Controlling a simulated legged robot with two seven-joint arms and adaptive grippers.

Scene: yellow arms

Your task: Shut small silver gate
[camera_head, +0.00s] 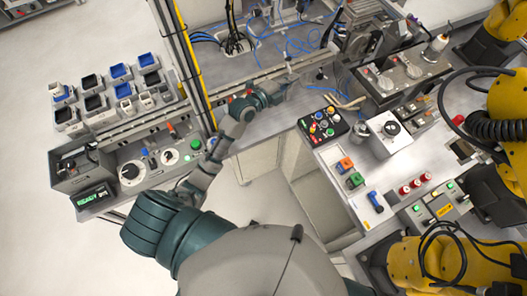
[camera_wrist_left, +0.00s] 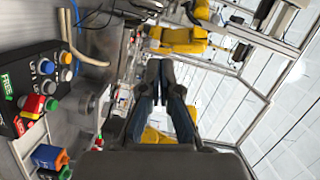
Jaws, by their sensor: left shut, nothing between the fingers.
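My left gripper (camera_head: 290,82) reaches over the grey bench top (camera_head: 262,124) in the head view. In the left wrist view, its two dark fingers (camera_wrist_left: 160,68) lie together, with nothing between them. I cannot pick out the small silver gate with certainty. A pale upright panel (camera_head: 322,205) stands below the bench edge, beside the right console, but I cannot tell whether it is the gate. My right gripper is not in view.
A yellow post (camera_head: 188,50) rises at left. Yellow robot arms (camera_head: 505,115) crowd the right side.

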